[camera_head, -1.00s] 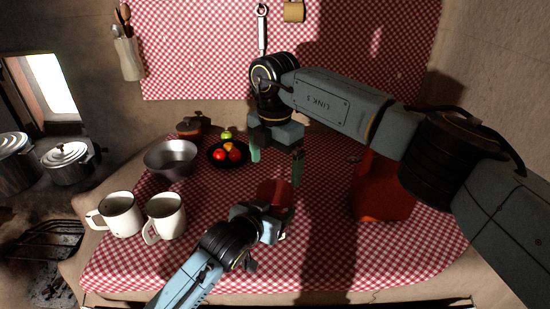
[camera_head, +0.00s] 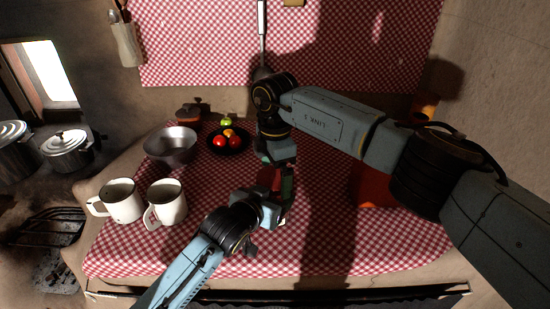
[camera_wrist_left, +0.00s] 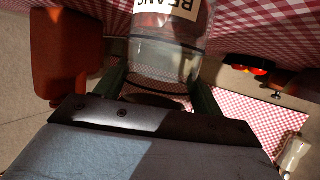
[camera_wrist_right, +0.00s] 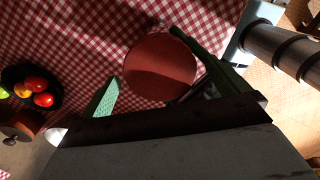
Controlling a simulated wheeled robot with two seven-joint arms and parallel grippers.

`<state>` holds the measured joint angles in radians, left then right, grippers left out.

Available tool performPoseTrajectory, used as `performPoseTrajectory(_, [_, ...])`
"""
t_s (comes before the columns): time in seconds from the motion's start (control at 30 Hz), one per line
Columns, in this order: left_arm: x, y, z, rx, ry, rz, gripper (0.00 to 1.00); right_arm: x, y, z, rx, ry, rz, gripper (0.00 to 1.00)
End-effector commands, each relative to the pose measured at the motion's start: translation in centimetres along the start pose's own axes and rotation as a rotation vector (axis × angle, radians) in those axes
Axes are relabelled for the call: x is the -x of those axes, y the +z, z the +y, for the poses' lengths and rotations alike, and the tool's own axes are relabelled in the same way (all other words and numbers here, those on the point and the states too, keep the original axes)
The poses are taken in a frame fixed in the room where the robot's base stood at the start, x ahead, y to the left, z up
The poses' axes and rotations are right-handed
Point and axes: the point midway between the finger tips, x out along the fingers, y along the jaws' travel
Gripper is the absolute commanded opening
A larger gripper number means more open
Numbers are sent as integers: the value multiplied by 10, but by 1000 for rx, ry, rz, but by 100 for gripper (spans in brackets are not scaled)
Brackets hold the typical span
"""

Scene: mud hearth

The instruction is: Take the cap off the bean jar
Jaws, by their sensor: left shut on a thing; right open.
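The bean jar (camera_wrist_left: 168,52) is clear, with a white BEANS label, and stands between the fingers of my left gripper (camera_wrist_left: 160,92), which is shut on it. In the head view my left gripper (camera_head: 272,208) comes in low from the left, and the arms hide most of the jar. The cap (camera_wrist_right: 160,67) is a round reddish-brown disc; it also shows dark red in the head view (camera_head: 275,179). My right gripper (camera_wrist_right: 150,75) is open, with a green finger on either side of the cap. I cannot tell whether the fingers touch it.
A large orange-red container (camera_head: 370,187) stands right of the jar, partly behind my right arm. Two white mugs (camera_head: 122,201) (camera_head: 168,205), a metal bowl (camera_head: 171,147) and a black plate (camera_head: 214,146) with fruit are to the left. The front right cloth is clear.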

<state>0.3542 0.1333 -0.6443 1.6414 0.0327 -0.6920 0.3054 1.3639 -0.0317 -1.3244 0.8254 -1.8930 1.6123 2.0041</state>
Motion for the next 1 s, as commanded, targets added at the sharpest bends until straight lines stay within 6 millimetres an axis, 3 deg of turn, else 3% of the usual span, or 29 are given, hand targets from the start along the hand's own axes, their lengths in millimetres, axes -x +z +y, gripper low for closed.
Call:
performPoseTrajectory(0.37, [0, 0, 0, 0, 0, -1, 5, -6, 0, 0, 1, 1, 0, 99])
performPoseTrajectory(0.7, [0, 0, 0, 0, 0, -1, 5, -6, 0, 0, 1, 1, 0, 54])
performPoseTrajectory(0.87, [0, 0, 0, 0, 0, -1, 5, -5, 0, 0, 40, 1, -1, 54])
performPoseTrajectory(1.0, [0, 0, 0, 0, 0, -1, 5, -5, 0, 0, 231, 1, -2, 54])
